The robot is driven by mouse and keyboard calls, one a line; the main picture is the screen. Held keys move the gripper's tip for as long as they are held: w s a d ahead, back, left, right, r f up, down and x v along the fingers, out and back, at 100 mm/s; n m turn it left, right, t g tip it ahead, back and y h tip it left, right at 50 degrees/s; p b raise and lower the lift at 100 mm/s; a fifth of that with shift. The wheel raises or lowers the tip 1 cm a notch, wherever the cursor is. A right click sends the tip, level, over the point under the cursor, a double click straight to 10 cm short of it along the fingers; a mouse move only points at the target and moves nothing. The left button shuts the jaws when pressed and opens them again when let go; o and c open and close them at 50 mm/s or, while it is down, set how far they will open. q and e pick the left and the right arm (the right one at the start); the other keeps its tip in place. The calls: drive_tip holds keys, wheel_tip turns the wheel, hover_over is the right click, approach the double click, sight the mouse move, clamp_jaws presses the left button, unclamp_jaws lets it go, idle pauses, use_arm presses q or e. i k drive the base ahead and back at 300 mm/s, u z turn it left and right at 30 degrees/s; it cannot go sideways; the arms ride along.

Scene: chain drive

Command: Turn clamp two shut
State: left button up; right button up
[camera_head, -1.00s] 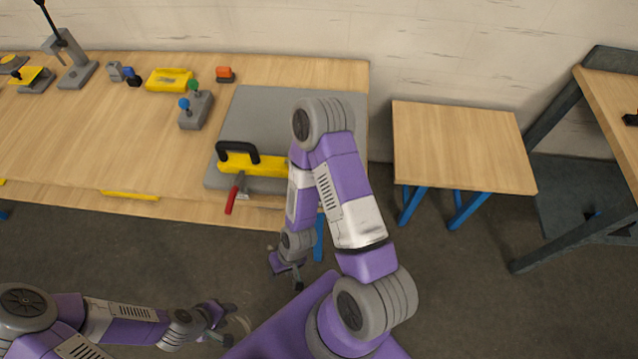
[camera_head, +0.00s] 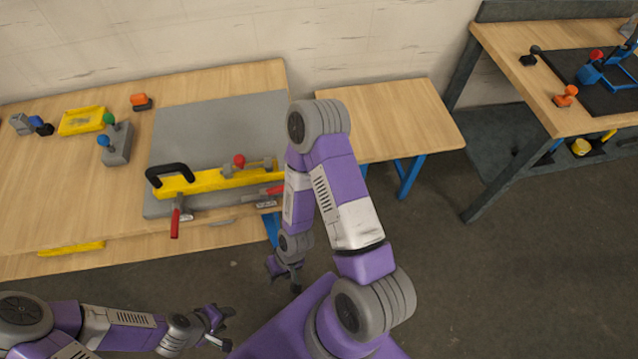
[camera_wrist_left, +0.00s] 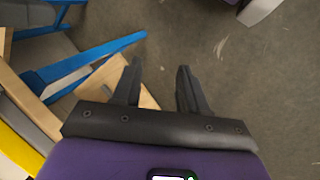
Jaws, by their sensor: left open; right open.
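A yellow bar fixture (camera_head: 205,183) with a black handle (camera_head: 168,171) lies on a grey plate (camera_head: 220,118) on the workbench. One red-handled clamp (camera_head: 175,220) is at the bar's left front, its handle pointing toward me. A second red-handled clamp (camera_head: 268,193) is near the bar's right end, its handle lying roughly along the bar and partly hidden by my right arm. I cannot tell which is clamp two. My left gripper (camera_head: 228,328) is open and empty over the floor; it also shows in the left wrist view (camera_wrist_left: 160,66). My right gripper (camera_head: 283,278) is open, short of the bench.
A block with blue and green knobs (camera_head: 116,145), a yellow tray (camera_head: 82,121) and an orange part (camera_head: 141,102) stand on the bench. A small wooden table (camera_head: 390,118) is to its right. Another bench (camera_head: 550,60) is at the far right. Open floor lies in front.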

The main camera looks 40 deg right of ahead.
sight(282, 189)
drive_tip(key=z, duration=1)
drive_tip(key=k, duration=0.3)
drive_tip(key=z, duration=0.65)
drive_tip(key=i, duration=0.2)
drive_tip(key=u, duration=0.4)
